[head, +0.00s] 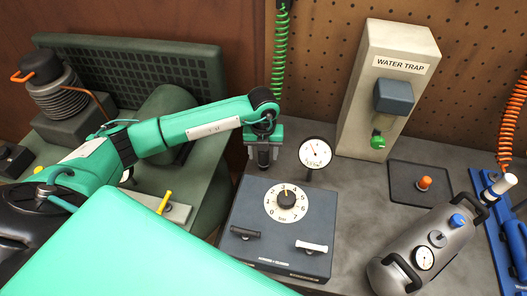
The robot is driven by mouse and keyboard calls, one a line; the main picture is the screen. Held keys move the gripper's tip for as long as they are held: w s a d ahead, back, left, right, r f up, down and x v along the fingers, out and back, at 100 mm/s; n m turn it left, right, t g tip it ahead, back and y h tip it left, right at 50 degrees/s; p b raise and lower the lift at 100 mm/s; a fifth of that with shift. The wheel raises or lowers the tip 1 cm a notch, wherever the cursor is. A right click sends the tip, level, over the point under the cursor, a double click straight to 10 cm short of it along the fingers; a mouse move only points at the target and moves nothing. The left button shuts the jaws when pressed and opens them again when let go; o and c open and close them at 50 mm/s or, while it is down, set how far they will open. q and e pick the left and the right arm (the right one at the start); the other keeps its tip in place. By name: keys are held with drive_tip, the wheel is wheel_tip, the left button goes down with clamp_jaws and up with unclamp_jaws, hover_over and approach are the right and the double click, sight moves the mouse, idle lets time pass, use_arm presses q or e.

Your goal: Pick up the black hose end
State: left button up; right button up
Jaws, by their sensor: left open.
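A green coiled hose (280,48) hangs from the top and runs down behind my left wrist. A short dark cylinder (263,156), which looks like the black hose end, shows upright between and below the green fingers of my left gripper (263,142). The gripper points down and is open around it, just behind the dark blue control box. The wrist hides where the hose meets the dark cylinder, and I cannot tell whether the fingers touch it. My right gripper is not in view.
The control box (230,215) carries a dial and black and white handles. A round gauge (315,153) stands close right of my gripper. Farther right are the water trap (365,115), a dark mat (403,190) and a grey tank (400,268). A green machine (200,65) stands left.

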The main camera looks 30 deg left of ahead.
use_arm(q)
drive_tip(key=shift+f, duration=0.9)
drive_tip(key=c, duration=1.1)
drive_tip(key=shift+r, duration=0.1)
